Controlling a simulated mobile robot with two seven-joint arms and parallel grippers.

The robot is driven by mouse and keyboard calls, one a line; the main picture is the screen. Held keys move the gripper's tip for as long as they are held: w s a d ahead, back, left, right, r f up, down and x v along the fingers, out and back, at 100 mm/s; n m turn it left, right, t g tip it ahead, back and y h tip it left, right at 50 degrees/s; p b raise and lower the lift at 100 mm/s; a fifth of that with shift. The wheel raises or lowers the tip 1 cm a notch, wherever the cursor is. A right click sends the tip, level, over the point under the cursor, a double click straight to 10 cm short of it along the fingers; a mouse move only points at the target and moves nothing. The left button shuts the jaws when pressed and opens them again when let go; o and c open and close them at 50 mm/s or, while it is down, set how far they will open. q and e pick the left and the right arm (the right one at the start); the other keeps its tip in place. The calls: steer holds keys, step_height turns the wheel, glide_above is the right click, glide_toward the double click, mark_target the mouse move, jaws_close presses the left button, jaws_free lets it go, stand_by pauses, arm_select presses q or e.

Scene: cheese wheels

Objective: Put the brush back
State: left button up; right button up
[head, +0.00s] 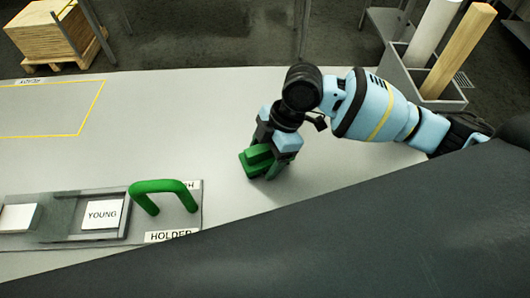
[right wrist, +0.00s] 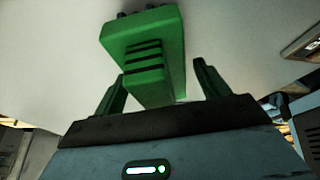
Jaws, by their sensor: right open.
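A green block-shaped thing (head: 256,158), which looks like the brush, is on the grey table at the middle. In the right wrist view the green brush (right wrist: 147,50) has dark ridges and lies between my right fingers, with gaps on both sides. My right gripper (head: 268,166) points down over it, open; its two dark green fingers also show in the right wrist view (right wrist: 157,75). Whether the brush touches the table is hidden. A plate labelled HOLDER (head: 172,236) with a green arch (head: 160,187) is at the lower left. My left gripper is not in view.
A grey tray with a YOUNG card (head: 102,214) and a white card (head: 18,217) adjoins the holder. A yellow outline (head: 92,108) marks the table's upper left. The table between is clear. A grey bin (head: 400,75) with tall bars stands beyond.

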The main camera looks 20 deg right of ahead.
steer(key=v, duration=1.2)
steer(key=shift+r, duration=0.15)
steer(key=shift+a, duration=0.1)
